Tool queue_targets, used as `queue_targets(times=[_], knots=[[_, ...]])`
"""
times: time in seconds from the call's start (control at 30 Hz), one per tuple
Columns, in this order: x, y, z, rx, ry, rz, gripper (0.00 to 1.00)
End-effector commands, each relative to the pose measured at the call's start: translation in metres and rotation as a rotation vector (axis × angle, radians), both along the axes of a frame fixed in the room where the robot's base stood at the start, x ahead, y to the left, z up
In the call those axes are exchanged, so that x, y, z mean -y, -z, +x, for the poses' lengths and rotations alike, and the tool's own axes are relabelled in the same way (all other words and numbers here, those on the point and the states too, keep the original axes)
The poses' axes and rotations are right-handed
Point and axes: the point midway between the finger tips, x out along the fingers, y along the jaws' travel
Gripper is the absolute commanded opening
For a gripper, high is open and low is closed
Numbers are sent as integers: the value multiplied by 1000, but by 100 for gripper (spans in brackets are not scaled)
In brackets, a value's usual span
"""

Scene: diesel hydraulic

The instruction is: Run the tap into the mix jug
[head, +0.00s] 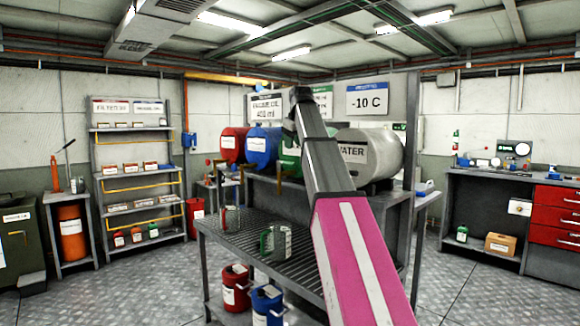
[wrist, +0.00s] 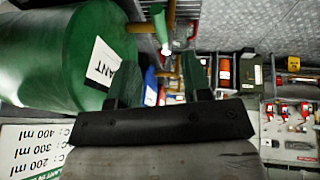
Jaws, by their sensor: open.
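Two clear jugs stand on the bench's slatted top in the head view, one with a reddish handle (head: 230,218) and one with a green handle (head: 276,241). I cannot tell which is the mix jug. A red drum (head: 233,145), a blue drum (head: 263,147), a green drum (head: 289,155) and a silver WATER tank (head: 370,154) lie behind them. Brass-coloured pipes (wrist: 146,28) show by the green drum (wrist: 60,60) in the wrist view; their taps are unclear. My gripper (wrist: 160,82) is open, its fingers beside the green drum with nothing visibly held.
My arm hides part of the bench (head: 240,248) and drums. Red (head: 235,288) and blue (head: 267,304) cans sit under the bench. Shelves (head: 137,170) stand left, a workbench with red drawers (head: 556,212) right. Floor is open between bench and shelves.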

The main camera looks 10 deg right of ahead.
Motion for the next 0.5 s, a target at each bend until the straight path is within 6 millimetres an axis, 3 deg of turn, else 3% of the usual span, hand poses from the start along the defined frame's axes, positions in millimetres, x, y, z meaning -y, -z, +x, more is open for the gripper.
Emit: queue_targets(times=[0.2,0.5], knots=[[-3,38,17,-2,0,0,44],[-5,70,32,-1,1,1,44]])
